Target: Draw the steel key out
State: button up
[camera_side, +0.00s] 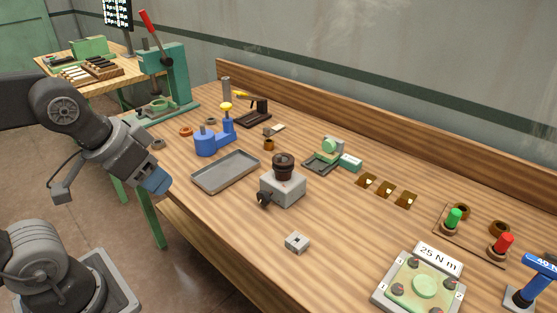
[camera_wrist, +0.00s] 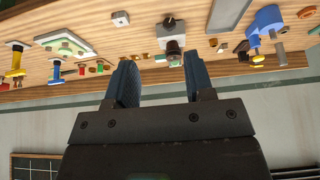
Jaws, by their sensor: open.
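No piece can be told for certain as the steel key. A grey block (camera_side: 283,190) with a dark round piece (camera_side: 283,166) on top and a black knob at its front left stands mid-bench. It also shows in the wrist view (camera_wrist: 170,31). A small pale metal block (camera_side: 297,242) with a dark mark lies in front of it, and it shows in the wrist view (camera_wrist: 120,18). My gripper (camera_side: 158,183) is left of the bench's front edge, well away from both. In the wrist view its two blue fingers (camera_wrist: 160,62) are apart, with nothing between them.
A grey tray (camera_side: 225,187) lies left of the block. Behind are a blue fixture (camera_side: 207,143), a green press (camera_side: 167,85) and a green fixture (camera_side: 325,158). Brass pieces (camera_side: 385,190) and a torque plate (camera_side: 418,288) are right. The front-middle wood is mostly clear.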

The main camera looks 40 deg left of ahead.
jog(key=shift+r, duration=0.1)
jog(key=w+r+m+g, duration=0.1)
jog(key=w+r+m, duration=0.35)
jog(key=w, duration=0.35)
jog(key=m+g+h, duration=0.1)
jog(key=m+g, duration=0.4)
jog(key=m, duration=0.9)
send_over(278, 156)
jog(key=a, duration=0.2)
notch_tip(278, 156, down, 4)
jog(key=shift+n, duration=0.25)
jog(key=f, duration=0.4)
jog(key=d+f, duration=0.1)
jog(key=f, duration=0.4)
jog(key=d+f, duration=0.1)
jog(key=f, duration=0.3)
jog(key=shift+f, duration=0.25)
grip_shut()
